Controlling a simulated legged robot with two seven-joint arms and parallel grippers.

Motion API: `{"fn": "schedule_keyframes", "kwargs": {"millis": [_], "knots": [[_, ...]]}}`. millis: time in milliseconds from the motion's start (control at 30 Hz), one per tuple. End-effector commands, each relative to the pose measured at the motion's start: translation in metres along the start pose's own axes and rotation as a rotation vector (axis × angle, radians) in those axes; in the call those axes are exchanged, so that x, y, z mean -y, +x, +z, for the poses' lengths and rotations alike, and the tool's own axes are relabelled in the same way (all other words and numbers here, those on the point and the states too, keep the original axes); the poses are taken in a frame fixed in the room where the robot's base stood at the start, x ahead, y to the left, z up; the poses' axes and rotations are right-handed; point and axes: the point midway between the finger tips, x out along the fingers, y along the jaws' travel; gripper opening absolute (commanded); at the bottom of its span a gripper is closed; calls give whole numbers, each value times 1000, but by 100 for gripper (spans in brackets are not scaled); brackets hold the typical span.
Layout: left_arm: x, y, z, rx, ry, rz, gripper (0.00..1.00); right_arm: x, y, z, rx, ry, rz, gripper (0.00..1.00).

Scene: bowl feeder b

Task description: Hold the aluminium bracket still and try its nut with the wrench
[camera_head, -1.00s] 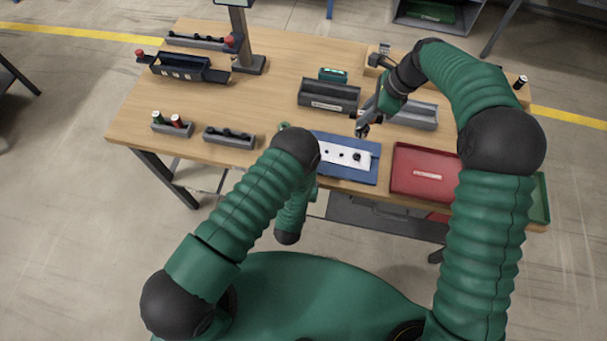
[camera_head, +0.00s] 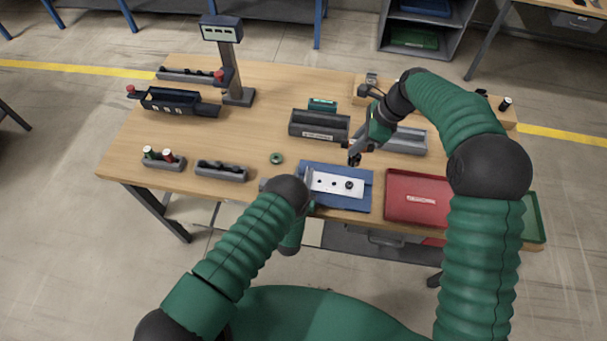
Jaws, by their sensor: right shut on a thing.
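The aluminium bracket (camera_head: 328,183) is a pale plate with dark holes, lying on a blue mat (camera_head: 340,201). A dark nut (camera_head: 349,185) sits towards its right end. A grey upright piece shows at its left end; I cannot tell whether it is bracket or finger. My left gripper is mostly hidden behind its black wrist (camera_head: 287,194), beside the bracket's left end; its jaws cannot be made out. My right gripper (camera_head: 356,148) points down just behind the nut, shut on a small dark thing, probably the wrench, apart from the nut in the picture.
A red tray (camera_head: 415,215) lies right of the mat. Grey bins (camera_head: 318,136) stand behind it. A green ring (camera_head: 276,158) lies left of the mat. Small racks (camera_head: 221,176) and a display post (camera_head: 232,75) are further left. Bare wood lies between them.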

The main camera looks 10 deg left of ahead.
Motion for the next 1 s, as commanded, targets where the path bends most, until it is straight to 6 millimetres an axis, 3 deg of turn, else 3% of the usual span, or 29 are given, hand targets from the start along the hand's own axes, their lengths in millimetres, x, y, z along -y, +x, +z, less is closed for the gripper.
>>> {"fn": "schedule_keyframes", "kwargs": {"millis": [233,467,1000], "knots": [[-1,1,0,0,1,0,31,0,-1,0,1,0,-2,0],[0,1,0,0,0,0,0,0,0,1,0,0,-1,0],[0,1,1,3,1,0,0,0,0,0,0,0,-1,0]]}}
